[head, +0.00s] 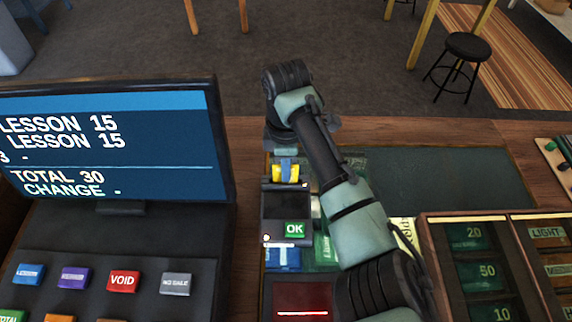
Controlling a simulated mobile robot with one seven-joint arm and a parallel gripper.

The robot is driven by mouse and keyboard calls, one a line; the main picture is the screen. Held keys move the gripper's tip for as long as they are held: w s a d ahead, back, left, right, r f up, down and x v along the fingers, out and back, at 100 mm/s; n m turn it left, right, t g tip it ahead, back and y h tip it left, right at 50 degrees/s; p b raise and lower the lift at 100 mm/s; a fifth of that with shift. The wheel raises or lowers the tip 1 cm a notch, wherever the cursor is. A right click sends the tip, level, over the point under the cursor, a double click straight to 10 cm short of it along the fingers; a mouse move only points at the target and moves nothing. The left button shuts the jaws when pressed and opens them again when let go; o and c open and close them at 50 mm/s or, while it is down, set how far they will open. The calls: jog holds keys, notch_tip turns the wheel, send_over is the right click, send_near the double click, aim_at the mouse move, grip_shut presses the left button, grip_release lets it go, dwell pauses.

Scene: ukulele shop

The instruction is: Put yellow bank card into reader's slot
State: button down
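The yellow bank card (277,174) shows just beyond the far edge of the dark card reader (284,208), which has a green OK key. My gripper (286,168) hangs from the far end of my arm, with a blue finger across the middle of the card's near face. It appears shut on the card; the other finger is hidden behind it. The card's lower edge is at the reader's far edge. The slot is not clear, and I cannot tell whether the card is in it or only above it.
A till screen (105,150) with coloured keys stands at left. A wooden cash drawer (430,250) with labelled compartments is at right. A dark mat (450,180) lies bare on the counter. A device with a red display (302,298) is in front of the reader.

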jog(key=shift+f, duration=0.25)
jog(key=c, duration=1)
grip_release()
jog(key=shift+r, duration=0.1)
notch_tip(320, 180, up, 13)
